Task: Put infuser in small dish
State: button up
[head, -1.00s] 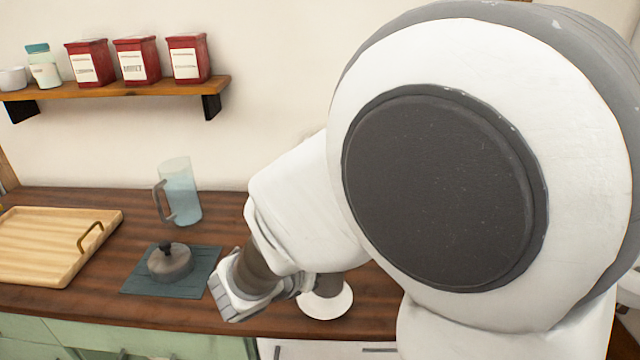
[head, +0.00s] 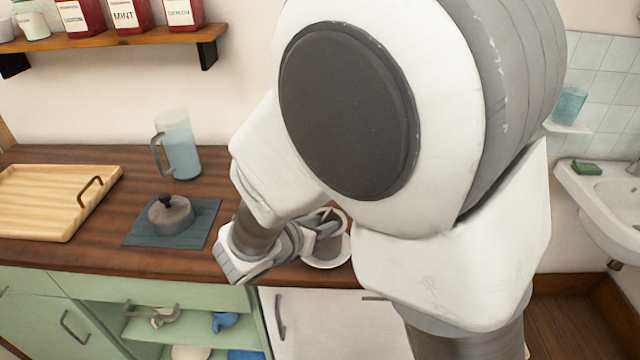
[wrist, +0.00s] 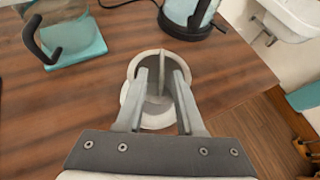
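A white saucer-like dish (head: 330,263) stands near the counter's front edge, partly behind my arm. A round grey-and-white cup-like piece (wrist: 157,62) is in the middle of the wrist view, above a pale rim (wrist: 158,120). A thin upright grey strip (wrist: 160,78) shows inside it; I cannot tell whether this is the infuser. My gripper (wrist: 160,75) points down over this piece, its two fingers apart on either side of the strip, with gaps visible. In the head view my gripper (head: 322,225) is at the dish, largely hidden by my wrist.
A blue pitcher (head: 178,150), a lidded grey pot (head: 170,214) on a teal mat (head: 200,232) and a wooden tray (head: 50,200) stand to the left. A kettle-like appliance (wrist: 190,18) is just beyond the dish. A sink (head: 605,200) is at the right.

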jog(key=shift+s+a+r, duration=0.2)
jog(key=shift+r, duration=0.1)
jog(key=p+v, duration=0.2)
jog(key=v, duration=0.9)
jog(key=s+d+r+m+g+y, duration=0.1)
jog(key=s+d+r+m+y, duration=0.1)
jog(key=d+m, duration=0.4)
jog(key=s+d+r+m+g+y, duration=0.2)
jog(key=d+m, duration=0.4)
jog(key=m, duration=0.8)
jog(key=s+d+r+m+g+y, duration=0.1)
jog(key=s+d+r+m, duration=0.3)
jog(key=d+m, duration=0.3)
jog(key=s+m, duration=0.1)
jog(key=m, duration=0.2)
jog(key=shift+s+r+m+g+y, duration=0.3)
jog(key=shift+s+r+y, duration=0.05)
jog(key=shift+y, duration=0.05)
jog(key=shift+d, duration=0.1)
